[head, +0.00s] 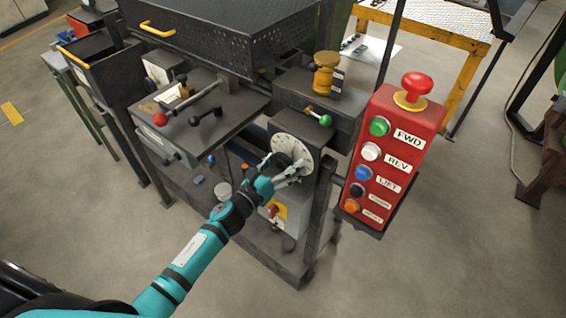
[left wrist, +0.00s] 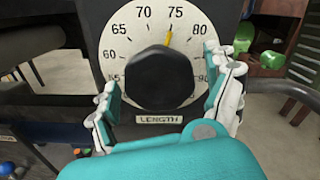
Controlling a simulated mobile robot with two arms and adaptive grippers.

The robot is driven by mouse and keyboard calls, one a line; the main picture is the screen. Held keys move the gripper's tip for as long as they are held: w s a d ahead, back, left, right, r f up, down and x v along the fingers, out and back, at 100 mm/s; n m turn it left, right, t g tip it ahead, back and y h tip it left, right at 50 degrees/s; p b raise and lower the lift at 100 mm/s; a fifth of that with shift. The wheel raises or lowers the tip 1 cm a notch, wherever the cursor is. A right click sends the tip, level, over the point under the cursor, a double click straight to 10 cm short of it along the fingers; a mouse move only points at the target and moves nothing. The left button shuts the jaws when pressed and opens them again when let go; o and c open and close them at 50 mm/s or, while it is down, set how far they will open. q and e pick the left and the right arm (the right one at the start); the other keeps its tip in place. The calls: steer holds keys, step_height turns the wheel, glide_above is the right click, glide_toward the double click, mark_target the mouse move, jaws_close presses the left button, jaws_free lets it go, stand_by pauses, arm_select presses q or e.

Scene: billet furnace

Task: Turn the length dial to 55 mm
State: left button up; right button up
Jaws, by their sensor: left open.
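The length dial is a round white plate (head: 300,146) with a black knob on the front of the machine. In the left wrist view the dial plate (left wrist: 122,38) shows numbers from about 55 to 90, and a "LENGTH" label sits below. The yellow pointer (left wrist: 168,36) above the black knob (left wrist: 158,78) points at about 75. My left gripper (head: 279,172) is open in front of the dial. In the wrist view its fingers stand on either side of the knob, with gaps visible between them and it. The 55 mark is partly hidden near the left finger. My right gripper is not in view.
A red button box (head: 397,150) with a red mushroom button stands right of the dial. A green-knobbed lever (head: 322,119) is just above the dial. A red-knobbed lever (head: 180,110) is on the machine top at left. A yellow-tagged switch (head: 276,210) is below.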

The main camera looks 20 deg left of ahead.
arm_select(q)
steer(key=c, duration=1.2)
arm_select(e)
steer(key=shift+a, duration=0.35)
arm_select(q)
steer(key=shift+o, duration=0.2)
steer(key=shift+n, duration=0.5)
steer(key=n, duration=0.4)
steer(key=shift+n, duration=0.4)
steer(key=n, duration=0.5)
steer(key=shift+r+p, duration=0.1)
steer(key=shift+p, duration=0.2)
steer(key=n+p, duration=0.1)
steer(key=n, duration=0.5)
steer(key=shift+s+n, duration=0.1)
steer(key=shift+n, duration=0.3)
steer(key=n+p, duration=0.1)
steer(key=n, duration=0.5)
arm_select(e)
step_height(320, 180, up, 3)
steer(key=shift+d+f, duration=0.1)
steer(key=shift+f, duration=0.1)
